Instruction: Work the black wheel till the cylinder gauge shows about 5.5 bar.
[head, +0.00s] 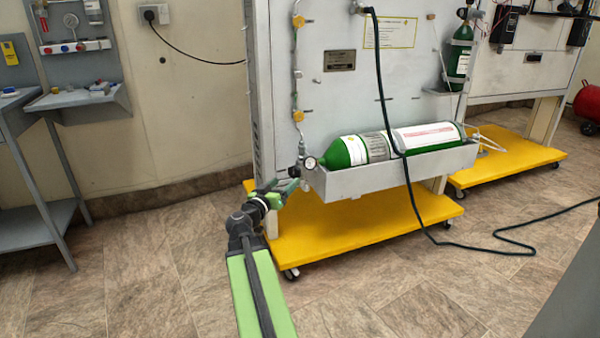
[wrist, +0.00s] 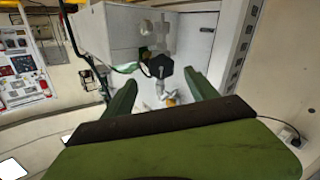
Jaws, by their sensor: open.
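A green cylinder (head: 342,153) lies in a grey trough on the trainer panel in the head view. A small round cylinder gauge (head: 310,163) sits at its left end; its reading is too small to tell. The black wheel (wrist: 160,66) shows in the wrist view beyond my fingertips, roughly between them. In the head view the black wheel (head: 293,172) is a small dark shape beside the gauge. My gripper (head: 283,188) is just left of and below the cylinder's valve end. In the wrist view my gripper (wrist: 161,80) is open, with nothing between its fingers.
The grey trough (head: 400,172) and yellow base (head: 350,232) are close by my arm. A black hose (head: 385,100) hangs across the cylinder down to the floor. A grey bench (head: 75,98) stands at left. The tiled floor (head: 150,265) between them is clear.

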